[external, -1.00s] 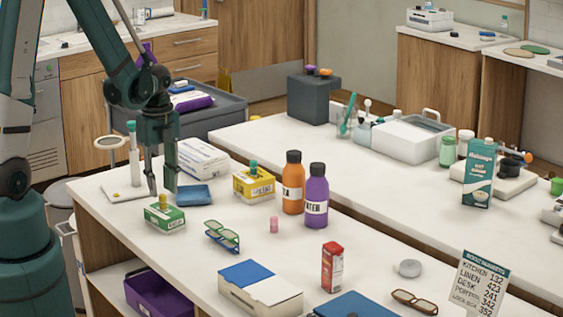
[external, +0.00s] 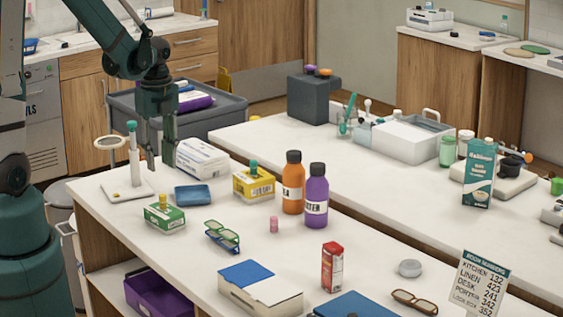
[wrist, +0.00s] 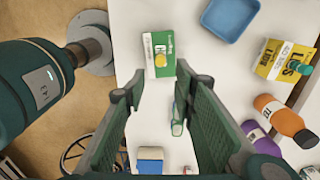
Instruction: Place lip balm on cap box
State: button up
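A small pink cylinder (external: 274,224), likely the lip balm, stands upright on the white table, in front of the orange and purple bottles. I cannot tell for sure which box is the cap box. A green-and-white box (external: 165,218) with a yellow knob on top stands at the left; it also shows in the wrist view (wrist: 150,38). A yellow box (external: 254,186) with a green knob stands behind the cylinder. A white box with a blue panel (external: 260,289) lies at the front. My gripper (external: 160,164) is open and empty, raised above the table's left end.
An orange bottle (external: 292,199) and a purple bottle (external: 316,213) stand tall at mid-table. A blue tray (external: 193,195), green glasses (external: 222,236), a red carton (external: 332,268) and a white stand (external: 135,174) are around. The table is bare between the carton and bottles.

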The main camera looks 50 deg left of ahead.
jog(key=shift+r, duration=0.1)
dwell(0.6)
jog(key=s+d+r+n+t, duration=0.3)
jog(key=d+r+n, duration=0.3)
jog(key=r+n, duration=0.3)
jog(key=s+d+r+n+t, duration=0.4)
jog(key=s+d+r+n, duration=0.2)
jog(key=r+n, duration=0.2)
jog(key=shift+r+n, duration=0.4)
jog(key=shift+n, duration=0.1)
jog(key=shift+s, duration=0.1)
jog(key=shift+f, duration=0.15)
